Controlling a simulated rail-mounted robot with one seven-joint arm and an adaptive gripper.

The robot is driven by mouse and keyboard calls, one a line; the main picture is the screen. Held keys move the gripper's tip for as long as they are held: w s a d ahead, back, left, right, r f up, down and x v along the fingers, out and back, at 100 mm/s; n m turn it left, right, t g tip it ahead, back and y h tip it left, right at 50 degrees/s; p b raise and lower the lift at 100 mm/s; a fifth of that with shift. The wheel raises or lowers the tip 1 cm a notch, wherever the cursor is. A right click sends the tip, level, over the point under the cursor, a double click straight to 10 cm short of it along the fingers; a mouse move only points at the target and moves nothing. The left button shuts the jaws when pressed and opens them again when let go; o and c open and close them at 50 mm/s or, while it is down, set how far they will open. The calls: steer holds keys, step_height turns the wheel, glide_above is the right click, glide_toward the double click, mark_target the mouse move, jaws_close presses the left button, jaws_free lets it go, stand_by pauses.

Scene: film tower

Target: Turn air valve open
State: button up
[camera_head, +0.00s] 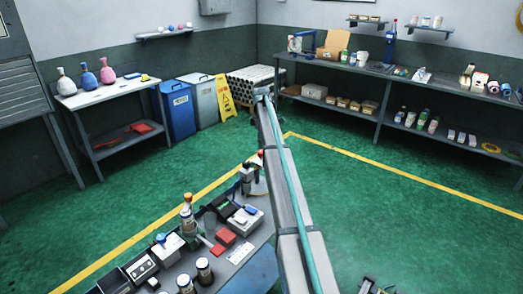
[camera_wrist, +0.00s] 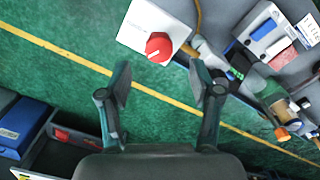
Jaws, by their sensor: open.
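In the wrist view my gripper (camera_wrist: 162,82) is open, with nothing between its two fingers. A round red knob (camera_wrist: 158,47) on a white box (camera_wrist: 152,25) shows just beyond the fingertips, near the middle top, apart from them. I cannot tell for sure whether this knob is the air valve. To its right is a fitting with a clear cylindrical bowl (camera_wrist: 271,92) and an orange-brown end. My gripper cannot be clearly made out in the head view.
In the head view a grey bench (camera_head: 262,240) with bottles, boxes and small devices stands at lower middle, partly behind my arm. Shelving (camera_head: 330,72) lines the back right wall. The green floor at right is mostly clear.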

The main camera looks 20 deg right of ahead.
mark_target(261, 152)
step_height(261, 152, down, 6)
steer(key=shift+r+p, duration=0.1)
steer(key=shift+p, duration=0.5)
steer(key=c, duration=1.1)
steer(key=shift+c, duration=0.2)
steer(key=shift+m, duration=0.3)
steer(key=m+b, duration=0.1)
steer(key=m, duration=0.4)
steer(key=shift+w, duration=0.1)
steer(key=m+b, duration=0.1)
steer(key=m, duration=0.5)
steer(key=shift+m, duration=0.3)
